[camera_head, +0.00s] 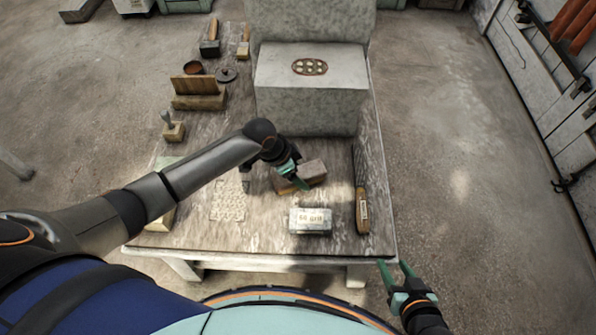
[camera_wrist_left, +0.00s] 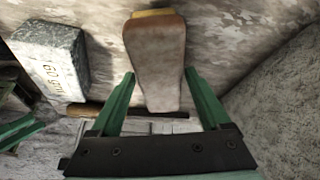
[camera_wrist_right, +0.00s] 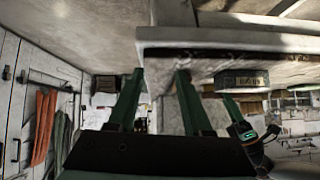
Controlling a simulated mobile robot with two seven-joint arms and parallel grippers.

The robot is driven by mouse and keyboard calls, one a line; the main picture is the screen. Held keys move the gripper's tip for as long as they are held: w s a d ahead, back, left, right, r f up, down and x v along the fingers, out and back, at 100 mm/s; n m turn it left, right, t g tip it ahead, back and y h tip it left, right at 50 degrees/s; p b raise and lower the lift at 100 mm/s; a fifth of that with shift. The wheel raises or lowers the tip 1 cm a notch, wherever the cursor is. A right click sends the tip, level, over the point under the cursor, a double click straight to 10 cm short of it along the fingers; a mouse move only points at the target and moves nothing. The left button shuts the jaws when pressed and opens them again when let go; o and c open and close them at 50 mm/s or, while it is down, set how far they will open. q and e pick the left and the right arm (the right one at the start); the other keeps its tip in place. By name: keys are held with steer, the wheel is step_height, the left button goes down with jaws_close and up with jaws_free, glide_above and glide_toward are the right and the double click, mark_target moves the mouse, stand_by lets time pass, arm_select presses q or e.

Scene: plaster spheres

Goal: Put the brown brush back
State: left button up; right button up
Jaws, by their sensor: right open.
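A blocky brown brush (camera_head: 314,172) is near the middle of the worktable. In the left wrist view, the brush (camera_wrist_left: 155,58) has a pale brown body and a yellowish far end. My left gripper (camera_head: 299,181) is at the brush, with one finger in front of it. In the left wrist view, the fingers of my left gripper (camera_wrist_left: 160,73) are wide apart, one on each side of the brush. I cannot tell whether they press on it. My right gripper (camera_head: 393,266) is open and empty just off the table's near right corner.
A large plaster block (camera_head: 310,95) fills the far right. My left arm crosses the table's near left.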

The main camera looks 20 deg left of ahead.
arm_select(q)
steer(key=shift+o, duration=0.7)
arm_select(e)
steer(key=shift+f, duration=0.1)
steer(key=shift+s, duration=0.1)
arm_select(q)
steer(key=shift+r, duration=0.3)
steer(key=p+v, duration=0.3)
steer(key=v, duration=0.8)
steer(key=shift+r, duration=0.35)
arm_select(e)
steer(key=shift+s+d+r+h, duration=0.3)
steer(key=shift+s+d+r, duration=0.15)
steer(key=shift+d+r, duration=0.3)
arm_select(q)
steer(key=shift+s, duration=0.15)
